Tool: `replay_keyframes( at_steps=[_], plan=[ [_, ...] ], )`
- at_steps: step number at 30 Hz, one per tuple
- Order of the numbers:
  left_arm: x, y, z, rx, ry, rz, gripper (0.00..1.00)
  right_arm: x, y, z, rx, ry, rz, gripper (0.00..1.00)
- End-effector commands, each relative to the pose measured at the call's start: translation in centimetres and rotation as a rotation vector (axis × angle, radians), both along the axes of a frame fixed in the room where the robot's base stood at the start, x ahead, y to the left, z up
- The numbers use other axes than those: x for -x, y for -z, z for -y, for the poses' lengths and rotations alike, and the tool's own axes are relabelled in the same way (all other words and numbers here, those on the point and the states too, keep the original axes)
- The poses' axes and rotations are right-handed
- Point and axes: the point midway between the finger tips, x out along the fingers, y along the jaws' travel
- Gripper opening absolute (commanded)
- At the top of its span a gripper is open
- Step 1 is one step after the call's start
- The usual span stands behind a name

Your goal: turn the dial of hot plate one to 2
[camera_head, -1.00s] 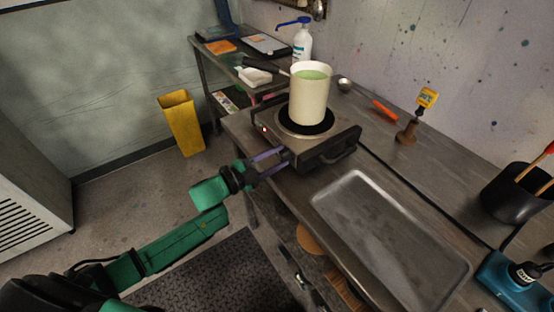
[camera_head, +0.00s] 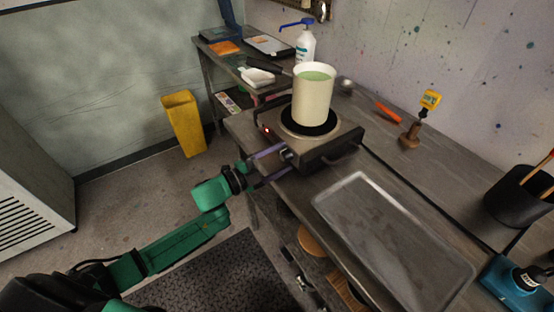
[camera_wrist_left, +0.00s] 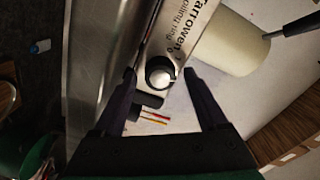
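The hot plate (camera_head: 290,142) stands near the front edge of the bench. A cream pot (camera_head: 313,98) with pale green liquid sits on its black burner. A small red light (camera_head: 267,131) shows on its front. In the left wrist view the round dial (camera_wrist_left: 159,74) on the front panel lies between the fingertips of my left gripper (camera_wrist_left: 159,76). The fingers are spread, with gaps on both sides of the dial. In the head view my left gripper (camera_head: 268,164) is at the hot plate's front. My right gripper is not in view.
A metal tray (camera_head: 395,245) lies on the bench to the right of the hot plate. A white bottle with a blue pump (camera_head: 305,46) and a white dish (camera_head: 257,78) stand behind. A yellow bin (camera_head: 184,123) is on the floor at left.

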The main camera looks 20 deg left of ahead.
Motion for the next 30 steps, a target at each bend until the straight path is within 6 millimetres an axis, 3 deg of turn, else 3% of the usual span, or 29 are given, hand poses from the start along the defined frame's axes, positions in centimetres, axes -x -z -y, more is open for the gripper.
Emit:
replay_keyframes(
  at_steps=[7,24,30],
  plan=[
    [1.7,0.3,-1.5,-0.001,-0.003,-0.004,0.75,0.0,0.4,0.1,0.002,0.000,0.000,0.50],
    [10.0,0.2,-8.3,0.000,0.000,-0.005,0.75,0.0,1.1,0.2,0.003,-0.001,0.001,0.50],
    [11.2,0.0,-9.3,0.000,0.000,-0.001,0.75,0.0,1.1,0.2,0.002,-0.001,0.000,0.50]
  ],
)
